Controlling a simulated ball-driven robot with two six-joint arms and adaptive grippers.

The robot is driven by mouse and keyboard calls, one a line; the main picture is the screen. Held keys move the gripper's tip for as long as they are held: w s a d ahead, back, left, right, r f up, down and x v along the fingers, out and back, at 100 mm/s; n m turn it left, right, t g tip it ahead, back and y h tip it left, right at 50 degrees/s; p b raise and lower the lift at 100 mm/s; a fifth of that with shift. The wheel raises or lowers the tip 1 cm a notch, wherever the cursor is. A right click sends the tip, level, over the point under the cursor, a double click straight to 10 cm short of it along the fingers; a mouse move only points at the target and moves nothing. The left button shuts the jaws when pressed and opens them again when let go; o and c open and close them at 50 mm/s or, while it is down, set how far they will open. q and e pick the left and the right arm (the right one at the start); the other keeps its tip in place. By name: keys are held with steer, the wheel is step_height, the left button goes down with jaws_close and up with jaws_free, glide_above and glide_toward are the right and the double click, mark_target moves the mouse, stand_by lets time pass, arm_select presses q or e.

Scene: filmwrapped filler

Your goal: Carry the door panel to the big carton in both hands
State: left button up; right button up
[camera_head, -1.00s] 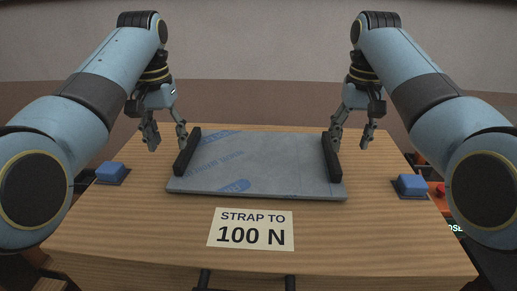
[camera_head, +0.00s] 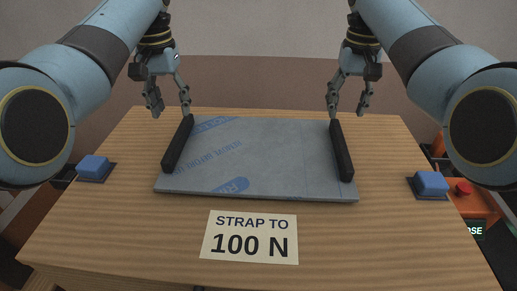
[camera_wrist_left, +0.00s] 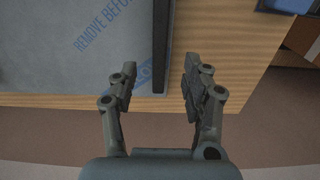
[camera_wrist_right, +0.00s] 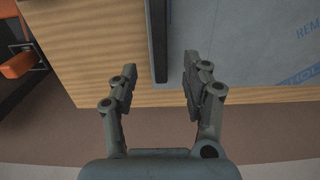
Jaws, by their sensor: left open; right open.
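The door panel (camera_head: 260,158) is a flat grey board with blue film print, lying on the wooden table. It has a black bar on its left edge (camera_head: 178,144) and another on its right edge (camera_head: 341,150). My left gripper (camera_head: 170,112) is open and empty near the far end of the left bar; in the left wrist view the bar (camera_wrist_left: 160,45) lies ahead, between the finger lines. My right gripper (camera_head: 347,112) is open and empty near the far end of the right bar, which also shows in the right wrist view (camera_wrist_right: 157,40). The big carton is not in view.
A label reading "STRAP TO 100 N" (camera_head: 249,237) lies on the table in front of the panel. Blue blocks on dark pads sit at the left (camera_head: 93,168) and right (camera_head: 431,184). An orange item with a red button (camera_head: 463,189) is beyond the right edge.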

mark_target(178, 134)
arm_select(q)
step_height(178, 134, down, 9)
steer(key=shift+s+f, duration=0.1)
arm_select(e)
step_height(178, 134, down, 9)
steer(key=shift+s+f, duration=0.1)
arm_select(q)
jaws_close()
arm_select(e)
jaws_close()
